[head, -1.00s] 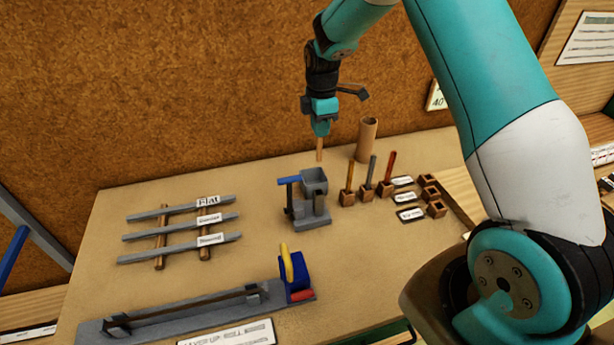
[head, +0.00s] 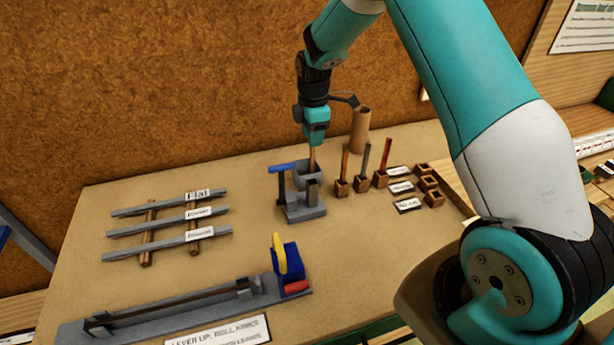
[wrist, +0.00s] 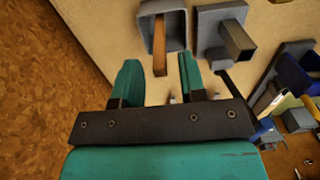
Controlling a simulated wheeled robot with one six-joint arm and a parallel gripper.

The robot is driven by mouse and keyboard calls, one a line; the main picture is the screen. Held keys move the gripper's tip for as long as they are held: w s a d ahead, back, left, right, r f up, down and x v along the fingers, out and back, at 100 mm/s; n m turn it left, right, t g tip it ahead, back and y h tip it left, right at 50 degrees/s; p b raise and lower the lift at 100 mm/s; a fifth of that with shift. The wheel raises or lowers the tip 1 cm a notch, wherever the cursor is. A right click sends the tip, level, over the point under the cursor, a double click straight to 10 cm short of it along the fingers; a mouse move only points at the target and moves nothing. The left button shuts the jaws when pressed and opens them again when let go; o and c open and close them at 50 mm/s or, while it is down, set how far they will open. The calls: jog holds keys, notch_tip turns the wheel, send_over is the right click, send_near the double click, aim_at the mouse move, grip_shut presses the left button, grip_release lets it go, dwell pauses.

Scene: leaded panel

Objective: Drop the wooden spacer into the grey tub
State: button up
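The wooden spacer (head: 312,159) is a thin light-brown stick. Its lower end is inside the grey tub (head: 299,178), a small square open box, and its upper end rises above the rim. My gripper (head: 315,143) is just above the tub, pointing down. In the wrist view my gripper's fingers (wrist: 159,62) are spread, with the upper end of the spacer (wrist: 159,45) between them and a gap on either side. The tub (wrist: 178,32) shows there around the spacer's far end. The spacer's contact with the tub floor is hidden.
A grey tool with a blue handle (head: 283,168) stands right by the tub. To the right are several sticks in wooden blocks (head: 341,188) and a cardboard tube (head: 360,130). Grey bars (head: 166,232) lie on a rack at left.

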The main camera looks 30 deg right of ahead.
jog(key=shift+r, duration=0.15)
notch_tip(320, 180, up, 17)
jog(key=b, duration=0.3)
dwell(0.3)
jog(key=shift+r, duration=0.1)
jog(key=s+a+r+m+y, duration=0.2)
jog(key=s+a+m, duration=0.2)
jog(key=s+a, duration=1.15)
jog(key=s+a+f+m+y, duration=0.1)
jog(key=s+a+m, duration=0.1)
jog(key=s, duration=0.7)
jog(key=s+a+f+m+y, duration=0.1)
jog(key=s+a+f+m, duration=0.1)
jog(key=s, duration=0.7)
jog(key=shift+m, duration=0.4)
